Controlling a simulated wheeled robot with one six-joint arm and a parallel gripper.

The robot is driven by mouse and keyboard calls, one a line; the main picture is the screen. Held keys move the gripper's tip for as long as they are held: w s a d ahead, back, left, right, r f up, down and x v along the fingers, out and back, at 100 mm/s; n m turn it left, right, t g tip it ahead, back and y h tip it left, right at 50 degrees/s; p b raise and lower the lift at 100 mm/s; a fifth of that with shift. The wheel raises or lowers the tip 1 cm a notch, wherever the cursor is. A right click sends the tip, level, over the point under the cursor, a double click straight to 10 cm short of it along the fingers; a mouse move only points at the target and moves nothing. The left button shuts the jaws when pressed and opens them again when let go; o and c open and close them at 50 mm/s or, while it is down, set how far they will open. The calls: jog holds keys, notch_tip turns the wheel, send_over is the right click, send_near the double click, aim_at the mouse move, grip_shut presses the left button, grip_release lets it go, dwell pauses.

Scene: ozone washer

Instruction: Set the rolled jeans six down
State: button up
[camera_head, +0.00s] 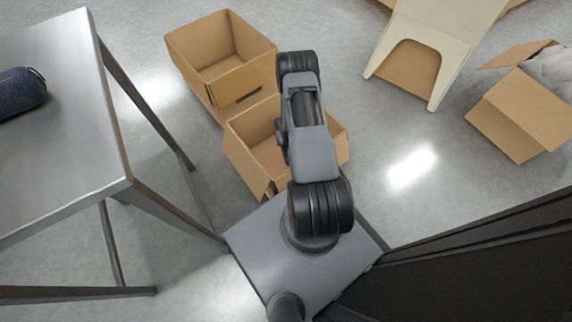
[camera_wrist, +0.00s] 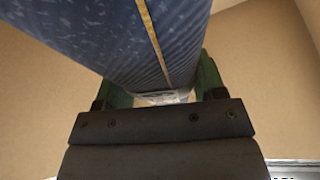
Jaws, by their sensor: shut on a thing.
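The rolled jeans six, a dark blue patterned roll with a tan band (camera_wrist: 150,35), fills the upper part of the wrist view. My gripper (camera_wrist: 163,88) is shut on it, with a green finger on either side. Cardboard walls (camera_wrist: 262,85) stand around the roll in that view. In the head view my arm reaches over the nearer open cardboard box (camera_head: 243,155) and hides my gripper and the held roll. Whether the roll touches the box floor cannot be told.
Another dark blue roll (camera_head: 20,88) lies on the grey metal table (camera_head: 75,140) at left. A second open box (camera_head: 200,48) stands behind the nearer one. A beige stool (camera_head: 440,35) and a filled box (camera_head: 520,115) are at right. Open floor lies between.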

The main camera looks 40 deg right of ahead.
notch_tip(320, 180, down, 4)
jog(key=b, duration=0.3)
jog(key=shift+f, duration=0.2)
notch_tip(320, 180, down, 9)
jog(key=b, duration=0.4)
jog(key=shift+f, duration=0.1)
jog(key=shift+f, duration=0.15)
jog(key=o, duration=1.2)
jog(key=shift+o, duration=0.2)
